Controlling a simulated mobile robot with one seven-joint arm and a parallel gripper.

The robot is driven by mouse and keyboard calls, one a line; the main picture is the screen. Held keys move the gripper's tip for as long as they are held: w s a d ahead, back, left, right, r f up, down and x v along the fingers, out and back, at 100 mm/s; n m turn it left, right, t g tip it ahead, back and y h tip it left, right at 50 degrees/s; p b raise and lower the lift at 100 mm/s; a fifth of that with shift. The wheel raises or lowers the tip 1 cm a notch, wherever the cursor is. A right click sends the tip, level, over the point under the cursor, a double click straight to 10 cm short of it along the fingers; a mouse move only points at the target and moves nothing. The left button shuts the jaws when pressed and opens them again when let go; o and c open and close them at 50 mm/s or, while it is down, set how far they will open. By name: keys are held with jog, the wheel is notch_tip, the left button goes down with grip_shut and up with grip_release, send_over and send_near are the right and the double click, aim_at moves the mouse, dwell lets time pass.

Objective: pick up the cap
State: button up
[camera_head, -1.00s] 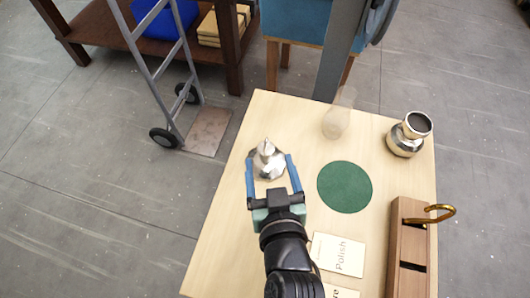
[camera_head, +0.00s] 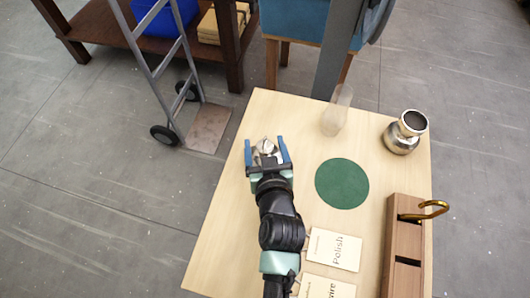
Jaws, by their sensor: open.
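The cap (camera_head: 266,147) is a small silvery metal piece on the left part of the light wooden table (camera_head: 222,215). My gripper (camera_head: 265,141) is open, with one blue finger on the left side of the cap and one on the right. The fingers look apart from the cap. The lower part of the cap is hidden behind the gripper's palm.
A green round mat (camera_head: 342,184) lies right of my gripper. Behind it stand a clear glass chimney (camera_head: 337,112) and a metal lamp body (camera_head: 402,141). A wooden block (camera_head: 404,235) with a brass hook (camera_head: 433,209) is at right. Cards, one a "Polish" card (camera_head: 333,250), lie in front.

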jog(key=shift+x, duration=1.45)
grip_shut()
